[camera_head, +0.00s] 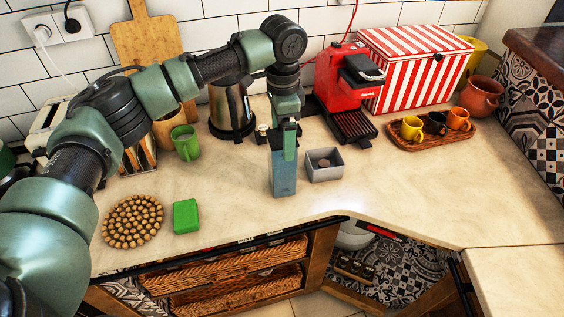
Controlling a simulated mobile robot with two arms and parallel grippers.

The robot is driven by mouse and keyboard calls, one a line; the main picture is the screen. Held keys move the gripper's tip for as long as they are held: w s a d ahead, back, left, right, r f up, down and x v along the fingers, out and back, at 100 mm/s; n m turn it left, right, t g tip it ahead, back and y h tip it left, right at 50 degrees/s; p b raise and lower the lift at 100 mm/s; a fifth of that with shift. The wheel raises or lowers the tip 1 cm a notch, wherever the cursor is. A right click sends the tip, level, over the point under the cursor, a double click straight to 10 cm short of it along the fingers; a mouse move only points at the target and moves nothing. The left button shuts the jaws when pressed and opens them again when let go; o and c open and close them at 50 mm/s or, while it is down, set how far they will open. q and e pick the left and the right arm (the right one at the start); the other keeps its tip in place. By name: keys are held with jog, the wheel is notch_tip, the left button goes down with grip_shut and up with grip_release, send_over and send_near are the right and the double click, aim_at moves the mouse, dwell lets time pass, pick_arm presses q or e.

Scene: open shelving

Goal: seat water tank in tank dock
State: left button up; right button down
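The water tank (284,177), a tall bluish see-through box, is upright over the counter in the middle of the head view. My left gripper (284,148) comes down on it from above and is shut on its upper part, with a finger against the near face. I cannot tell whether the tank's bottom touches the counter. Just right of the tank is a small grey open-topped box (328,174) with a dark round piece inside; it looks like the tank dock. The tank is beside this box, not in it. My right gripper is not in view.
A red coffee machine (341,80) stands behind the dock, with a striped box (418,65) and a cup tray (430,142) to its right. A steel kettle (231,108) and green mug (185,144) stand behind left. A green block (186,216) lies front left. The right counter is clear.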

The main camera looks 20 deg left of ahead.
pick_arm(q)
jog(key=f, duration=0.2)
jog(key=f+p, duration=0.1)
jog(key=f, duration=0.1)
jog(key=shift+w+a, duration=0.15)
jog(key=shift+w, duration=0.1)
jog(key=c, duration=1.9)
jog(key=shift+r, duration=0.1)
grip_shut()
